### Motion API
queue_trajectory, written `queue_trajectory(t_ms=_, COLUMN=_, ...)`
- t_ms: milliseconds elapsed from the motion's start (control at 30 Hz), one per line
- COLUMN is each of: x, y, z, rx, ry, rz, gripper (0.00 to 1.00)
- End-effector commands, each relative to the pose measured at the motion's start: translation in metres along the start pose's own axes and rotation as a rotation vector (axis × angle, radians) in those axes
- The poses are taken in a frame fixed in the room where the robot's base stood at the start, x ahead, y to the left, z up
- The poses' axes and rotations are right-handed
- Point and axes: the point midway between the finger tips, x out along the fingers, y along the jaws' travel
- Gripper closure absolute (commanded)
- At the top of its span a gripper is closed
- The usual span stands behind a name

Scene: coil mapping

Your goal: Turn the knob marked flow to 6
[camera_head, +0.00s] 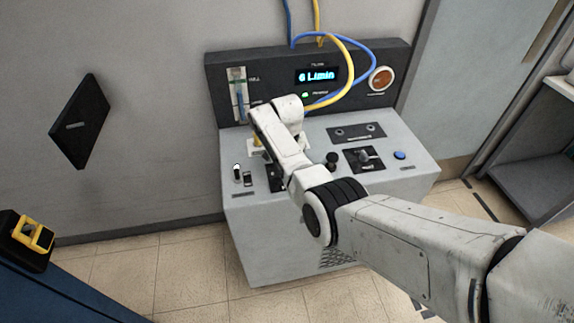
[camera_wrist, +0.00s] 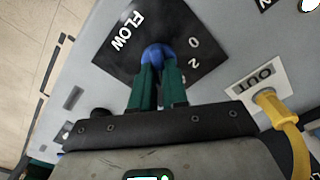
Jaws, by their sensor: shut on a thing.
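The flow knob (camera_wrist: 151,50) is blue and sits on a black plate marked FLOW (camera_wrist: 118,62) in the wrist view. The scale marks 0 and 2 show beside it; other marks and the pointer are hidden by the gripper. My gripper (camera_wrist: 158,70) has its green fingers closed on the knob. In the head view my arm hides the knob and the gripper. The lit display (camera_head: 317,76) on the console's back panel reads 6 L/min.
A yellow hose (camera_wrist: 287,130) is plugged at the OUT plate (camera_wrist: 258,84), close right of my gripper. On the grey console (camera_head: 260,230) a black knob (camera_head: 332,160), a lever plate (camera_head: 364,158) and a blue button (camera_head: 400,155) stand right of my arm.

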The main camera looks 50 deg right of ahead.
Motion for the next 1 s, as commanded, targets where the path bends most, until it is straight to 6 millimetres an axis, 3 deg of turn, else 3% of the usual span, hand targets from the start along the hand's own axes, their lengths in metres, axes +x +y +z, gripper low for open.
queue_trajectory(t_ms=100, x=-0.001, y=-0.001, z=0.0, rx=-0.001, ry=0.002, rz=-0.002, gripper=1.0)
queue_trajectory(t_ms=133, x=-0.001, y=-0.001, z=0.0, rx=-0.001, ry=0.002, rz=-0.002, gripper=0.84)
queue_trajectory(t_ms=400, x=-0.001, y=0.0, z=0.0, rx=-0.002, ry=0.001, rz=-0.001, gripper=0.61)
queue_trajectory(t_ms=733, x=-0.007, y=-0.001, z=0.0, rx=-0.002, ry=0.001, rz=-0.001, gripper=0.61)
queue_trajectory(t_ms=1000, x=-0.054, y=-0.002, z=0.0, rx=-0.001, ry=0.003, rz=-0.005, gripper=0.61)
